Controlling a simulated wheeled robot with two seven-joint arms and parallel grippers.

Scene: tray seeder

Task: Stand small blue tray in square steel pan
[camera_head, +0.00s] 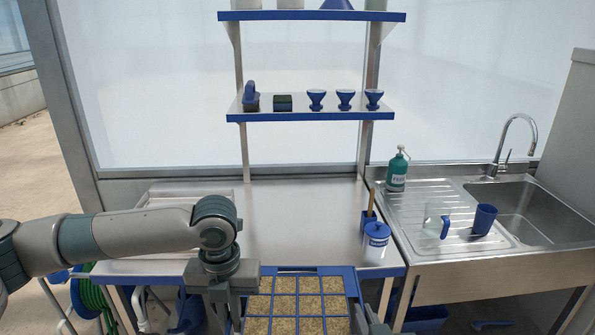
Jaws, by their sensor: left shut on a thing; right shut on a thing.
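The small blue tray (308,270) is at the bottom middle, in front of the table's front edge. Its square cells are filled with brown, soil-like material, and its near part is cut off by the picture's edge. My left gripper (236,300) is shut on the tray's left side. My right gripper (365,318) is shut on its right side, mostly out of the picture. A shallow steel pan (190,194) seems to lie at the back left of the table. My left arm hides its near part, so I cannot tell its full shape.
The steel table (290,220) is clear in the middle. A blue-lidded white tub (376,241) and a blue holder with a wooden handle (369,213) stand at its right. A sink (530,215) adjoins on the right. Shelves (312,116) hang above the back.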

